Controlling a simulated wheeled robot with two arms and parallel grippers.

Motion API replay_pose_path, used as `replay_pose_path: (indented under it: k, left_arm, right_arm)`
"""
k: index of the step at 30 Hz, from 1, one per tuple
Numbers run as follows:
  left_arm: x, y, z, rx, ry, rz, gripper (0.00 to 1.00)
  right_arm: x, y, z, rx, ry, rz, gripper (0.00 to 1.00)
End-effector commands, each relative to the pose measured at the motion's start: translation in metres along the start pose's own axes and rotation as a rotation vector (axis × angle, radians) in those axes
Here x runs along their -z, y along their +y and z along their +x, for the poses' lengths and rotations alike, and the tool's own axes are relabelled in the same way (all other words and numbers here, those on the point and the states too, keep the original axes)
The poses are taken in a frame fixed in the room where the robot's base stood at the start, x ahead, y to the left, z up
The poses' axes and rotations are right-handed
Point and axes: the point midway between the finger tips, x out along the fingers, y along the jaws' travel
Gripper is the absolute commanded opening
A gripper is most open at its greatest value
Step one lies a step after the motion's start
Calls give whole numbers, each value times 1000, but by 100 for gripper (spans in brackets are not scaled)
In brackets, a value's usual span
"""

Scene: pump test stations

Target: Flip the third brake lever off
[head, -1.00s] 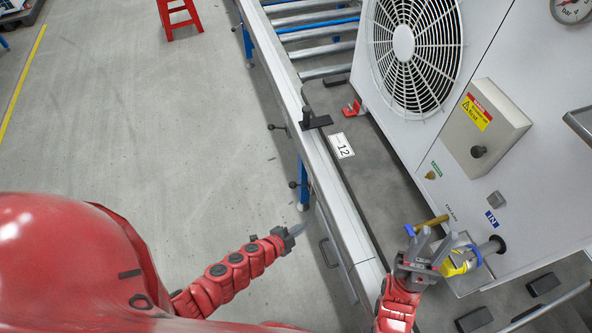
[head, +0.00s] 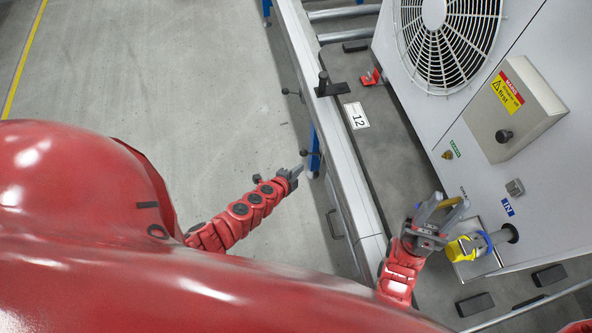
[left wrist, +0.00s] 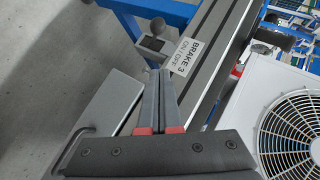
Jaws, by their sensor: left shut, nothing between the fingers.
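A white label reading "BRAKE 3 ON / OFF" (left wrist: 186,57) is on the conveyor's side rail in the left wrist view. Beside it is a black lever mount (left wrist: 151,43); a dark knob (left wrist: 87,2) is cut off at the top edge. In the head view, a black-knobbed lever (head: 304,153) stands out from the rail by a blue leg. My left gripper (head: 299,170) is just below that lever in the picture. Its fingers (left wrist: 159,78) are together and empty, pointing toward the mount. My right gripper (head: 445,204) has its fingers apart near the pump unit.
Another black-knobbed lever (head: 286,91) is further up the rail. A grey box with a handle (left wrist: 106,112) is beside the fingers. The floor left of the conveyor (head: 200,80) is clear.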

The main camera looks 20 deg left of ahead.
Motion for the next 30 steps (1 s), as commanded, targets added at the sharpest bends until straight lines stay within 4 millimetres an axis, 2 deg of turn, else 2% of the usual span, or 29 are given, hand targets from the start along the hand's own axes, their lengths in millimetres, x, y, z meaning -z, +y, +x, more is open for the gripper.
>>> replay_pose_path:
  k: [1,10,12,19,30]
  left_arm:
    - [1,0,13,5,2,-3,0]
    - [1,2,68,3,3,-4,0]
    - [-10,4,77,2,-2,-3,0]
    - [-25,2,92,1,1,-1,0]
    - [-27,0,93,0,3,0,0]
  right_arm:
    - [-1,0,-7,0,0,0,40]
    - [-6,-2,-35,0,0,0,40]
    - [-8,-2,-44,0,0,0,40]
    - [-10,-3,-57,0,0,0,40]
    - [-10,-3,-57,0,0,0,40]
